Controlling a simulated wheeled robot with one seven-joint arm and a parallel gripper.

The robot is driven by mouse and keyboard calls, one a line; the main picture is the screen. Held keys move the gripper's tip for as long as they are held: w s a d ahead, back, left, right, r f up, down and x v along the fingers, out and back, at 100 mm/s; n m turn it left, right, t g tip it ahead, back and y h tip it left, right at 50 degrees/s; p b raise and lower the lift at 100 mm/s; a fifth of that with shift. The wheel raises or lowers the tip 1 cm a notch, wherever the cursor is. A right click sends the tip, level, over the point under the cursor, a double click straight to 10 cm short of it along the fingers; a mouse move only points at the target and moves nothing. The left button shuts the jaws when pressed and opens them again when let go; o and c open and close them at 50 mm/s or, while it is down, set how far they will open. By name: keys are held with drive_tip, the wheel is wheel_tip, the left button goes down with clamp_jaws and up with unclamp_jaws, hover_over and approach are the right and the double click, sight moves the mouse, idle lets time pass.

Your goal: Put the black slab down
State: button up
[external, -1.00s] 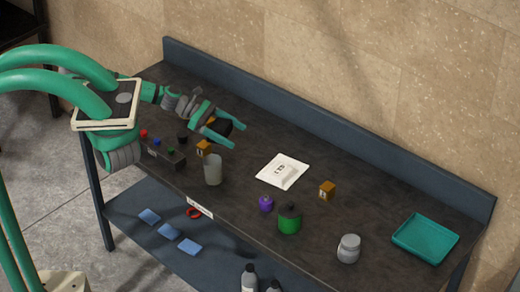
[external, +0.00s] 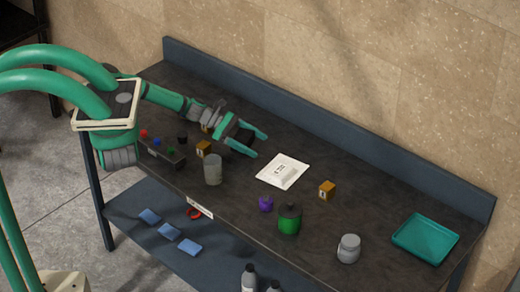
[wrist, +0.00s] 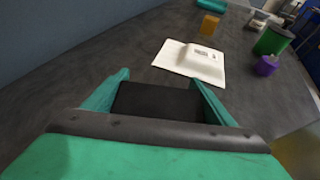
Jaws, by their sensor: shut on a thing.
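The black slab (wrist: 158,102) sits between the two green fingers of my gripper (wrist: 158,88) in the wrist view, and the fingers are shut on it. In the external view my gripper (external: 258,146) is over the back middle of the workbench, left of a white sheet. The slab shows as a dark patch (external: 240,138) between the fingers there. I cannot tell whether its underside touches the bench top.
The workbench (external: 335,190) has a raised back edge. An orange box (external: 327,190), a purple item (external: 265,204), a green container (external: 289,218) and a grey jar (external: 348,248) stand right of my gripper. A teal tray (external: 425,240) is far right. A grey cup (external: 213,170) stands nearer the front.

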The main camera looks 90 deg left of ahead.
drive_tip(key=shift+f, duration=0.6)
drive_tip(key=o, duration=1.3)
drive_tip(key=shift+f, duration=0.15)
drive_tip(key=shift+s+a+r, duration=0.15)
drive_tip(key=shift+r, duration=0.05)
drive_tip(key=v, duration=1.1)
drive_tip(key=shift+s+a, duration=0.1)
drive_tip(key=shift+s, duration=0.2)
drive_tip(key=shift+r, duration=0.1)
